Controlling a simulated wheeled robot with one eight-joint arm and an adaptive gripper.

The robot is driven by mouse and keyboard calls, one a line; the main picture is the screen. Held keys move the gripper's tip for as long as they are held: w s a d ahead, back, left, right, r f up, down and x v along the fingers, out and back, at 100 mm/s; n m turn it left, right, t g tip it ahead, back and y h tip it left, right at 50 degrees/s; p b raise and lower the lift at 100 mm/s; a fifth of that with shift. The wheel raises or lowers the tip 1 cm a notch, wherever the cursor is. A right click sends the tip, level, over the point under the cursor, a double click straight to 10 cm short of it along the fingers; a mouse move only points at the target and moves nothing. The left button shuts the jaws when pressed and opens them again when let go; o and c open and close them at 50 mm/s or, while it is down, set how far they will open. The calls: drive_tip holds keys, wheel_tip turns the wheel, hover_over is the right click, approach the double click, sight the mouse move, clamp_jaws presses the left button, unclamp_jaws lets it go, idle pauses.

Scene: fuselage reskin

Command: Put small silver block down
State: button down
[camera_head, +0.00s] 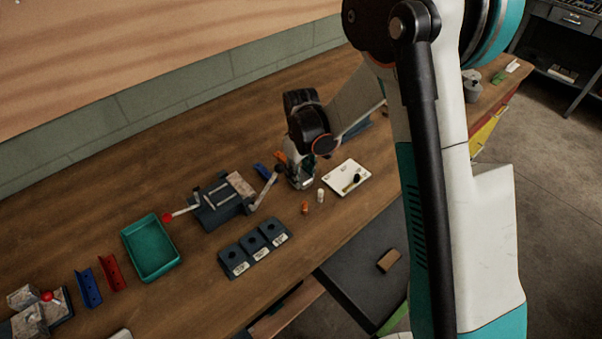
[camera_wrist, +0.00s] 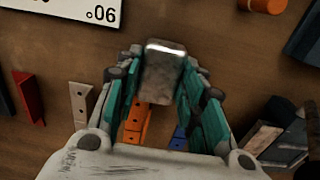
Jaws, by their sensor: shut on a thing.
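A small silver block (camera_wrist: 164,75) is between the teal-padded fingers of my gripper (camera_wrist: 162,88) in the wrist view. The gripper is shut on it. In the head view my gripper (camera_head: 302,182) is low over the wooden workbench (camera_head: 190,155), between the clamp fixture and the white card. The block cannot be made out there. Whether its underside touches the bench cannot be told.
A white card (camera_head: 346,178) lies right of the gripper. An orange cylinder (camera_head: 305,208) and a white one (camera_head: 320,195) stand in front. A grey vise-like fixture (camera_head: 222,202), dark socket blocks (camera_head: 254,248) and a green tray (camera_head: 151,248) are left. Orange (camera_wrist: 137,122) and blue (camera_wrist: 179,138) brackets lie near the fingers.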

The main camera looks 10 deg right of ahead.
drive_tip(key=shift+f, duration=0.15)
drive_tip(key=c, duration=1.1)
unclamp_jaws()
drive_tip(key=shift+o, duration=0.2)
drive_tip(key=s+d+r+m+t+p, duration=0.1)
drive_tip(key=s+d+r+p, duration=0.15)
drive_tip(key=r, duration=0.85)
drive_tip(key=s+d+r+m+t+p, duration=0.1)
drive_tip(key=s+d+r, duration=0.15)
drive_tip(key=r, duration=0.75)
drive_tip(key=s+d+r+m+t, duration=0.2)
drive_tip(key=s+d+r, duration=0.1)
drive_tip(key=s, duration=0.6)
drive_tip(key=s+d+r+m+t, duration=0.2)
drive_tip(key=s+d+r, duration=0.2)
drive_tip(key=s, duration=0.5)
drive_tip(key=shift+m+t, duration=0.3)
drive_tip(key=shift+t, duration=0.1)
drive_tip(key=shift+o, duration=0.5)
drive_tip(key=shift+s+d+f, duration=0.15)
drive_tip(key=shift+s, duration=0.25)
